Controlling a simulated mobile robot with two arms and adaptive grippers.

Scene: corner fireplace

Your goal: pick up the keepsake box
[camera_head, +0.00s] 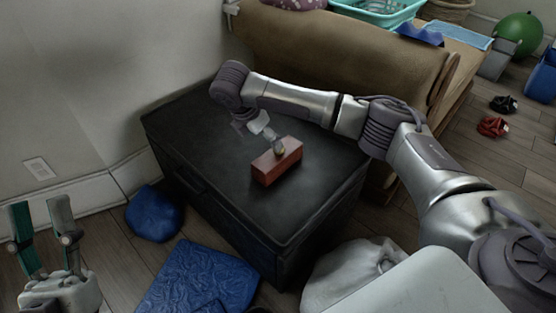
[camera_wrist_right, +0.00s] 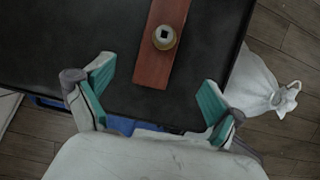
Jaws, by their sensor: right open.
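The keepsake box appears to be the long reddish-brown box (camera_head: 281,168) on the black chest (camera_head: 230,205). A small pale round piece with a dark square centre (camera_wrist_right: 164,37) sits on its top. In the right wrist view the box (camera_wrist_right: 153,72) runs up from between my open fingers, apart from both. My left gripper (camera_head: 41,215) is open and empty at the lower left, away from the chest.
Blue items (camera_head: 155,213) and a folded blue cloth (camera_head: 205,275) lie on the floor before the chest. A white tied bag (camera_head: 345,265) is at its right. A brown-covered bench (camera_head: 340,50) with a turquoise basket (camera_head: 380,12) stands behind. The chest top around the box is clear.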

